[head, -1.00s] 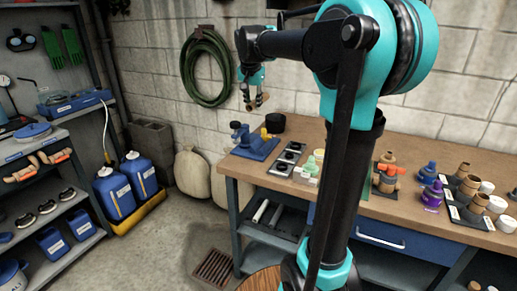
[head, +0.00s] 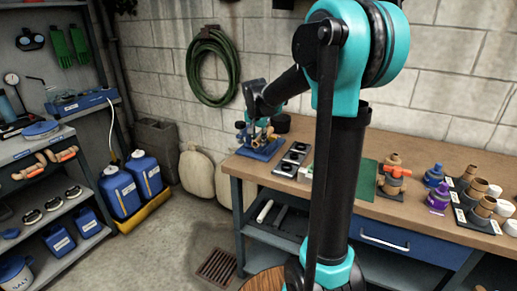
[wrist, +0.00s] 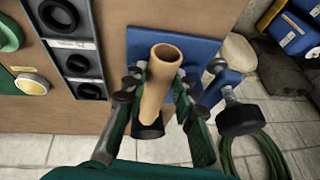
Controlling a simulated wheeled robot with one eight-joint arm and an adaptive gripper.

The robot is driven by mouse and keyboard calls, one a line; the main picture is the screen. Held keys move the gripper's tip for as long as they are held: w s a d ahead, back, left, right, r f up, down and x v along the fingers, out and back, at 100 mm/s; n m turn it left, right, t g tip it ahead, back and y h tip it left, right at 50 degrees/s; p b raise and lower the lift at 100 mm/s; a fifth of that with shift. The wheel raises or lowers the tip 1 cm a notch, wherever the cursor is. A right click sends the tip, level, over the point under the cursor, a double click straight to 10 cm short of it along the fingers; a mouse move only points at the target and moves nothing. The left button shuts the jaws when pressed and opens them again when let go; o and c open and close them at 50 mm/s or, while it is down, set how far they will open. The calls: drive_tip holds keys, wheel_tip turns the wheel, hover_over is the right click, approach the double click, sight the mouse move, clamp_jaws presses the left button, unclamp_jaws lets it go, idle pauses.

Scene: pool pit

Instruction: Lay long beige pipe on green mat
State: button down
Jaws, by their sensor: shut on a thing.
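The beige pipe (wrist: 158,85) is held between the two fingers of my gripper (wrist: 157,88) in the wrist view, its open end facing the camera. My gripper is shut on it. In the head view my gripper (head: 262,136) is low over the blue vise (head: 262,149) at the bench's left end; the pipe is small there and partly hidden by the arm. The vise's blue base also shows behind the pipe in the wrist view (wrist: 205,52). Whether the pipe touches the vise I cannot tell. The green mat (head: 364,181) lies on the bench right of my arm column, partly hidden by it.
A grey tray with dark round sockets (head: 291,160) lies between vise and mat. A black cup (head: 281,123) stands behind the vise.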

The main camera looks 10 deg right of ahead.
drive_tip(key=shift+f, duration=2.2)
drive_tip(key=shift+f, duration=0.15)
drive_tip(key=c, duration=1.2)
unclamp_jaws()
